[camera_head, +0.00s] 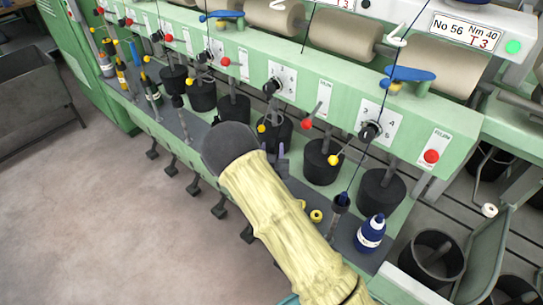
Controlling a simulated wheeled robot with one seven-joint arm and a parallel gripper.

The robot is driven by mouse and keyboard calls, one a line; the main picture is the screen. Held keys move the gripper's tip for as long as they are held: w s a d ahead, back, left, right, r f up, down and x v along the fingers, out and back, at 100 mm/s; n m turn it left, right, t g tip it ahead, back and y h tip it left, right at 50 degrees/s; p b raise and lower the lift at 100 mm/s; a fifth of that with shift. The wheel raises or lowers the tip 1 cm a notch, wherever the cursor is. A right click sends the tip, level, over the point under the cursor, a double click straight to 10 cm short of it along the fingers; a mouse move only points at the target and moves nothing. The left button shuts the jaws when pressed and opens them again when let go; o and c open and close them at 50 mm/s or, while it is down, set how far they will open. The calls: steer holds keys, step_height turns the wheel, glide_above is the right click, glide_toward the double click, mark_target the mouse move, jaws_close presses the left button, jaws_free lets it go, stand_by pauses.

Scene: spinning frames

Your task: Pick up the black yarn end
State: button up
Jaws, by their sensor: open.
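A thin dark yarn (384,100) comes down from the top right, passes the blue lever of the right-hand station and runs down to a dark-topped spindle (342,202). I cannot make out a loose end on it. Another dark yarn (308,28) hangs from the top edge in front of the cream rolls. My arm in its cream sleeve rises from the bottom right. My gripper (279,152), small and grey, shows partly beyond the dark wrist, over the spindle rail. It is open and left of the dark-topped spindle. The wrist hides part of the rail.
A blue-and-white bottle-like object (371,233) stands on the rail near my arm. Black bins (434,258) stand at lower right. The floor (95,220) at left is clear.

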jaws_close()
stand_by(0.4)
steer(key=shift+r+b, duration=0.3)
steer(key=shift+r, duration=0.6)
steer(key=shift+s+r+b, duration=0.15)
steer(key=shift+r+b, duration=0.15)
steer(key=shift+r, duration=0.55)
steer(key=s+p, duration=0.2)
steer(key=s, duration=1.5)
steer(key=shift+s+a, duration=0.3)
steer(key=shift+s, duration=0.05)
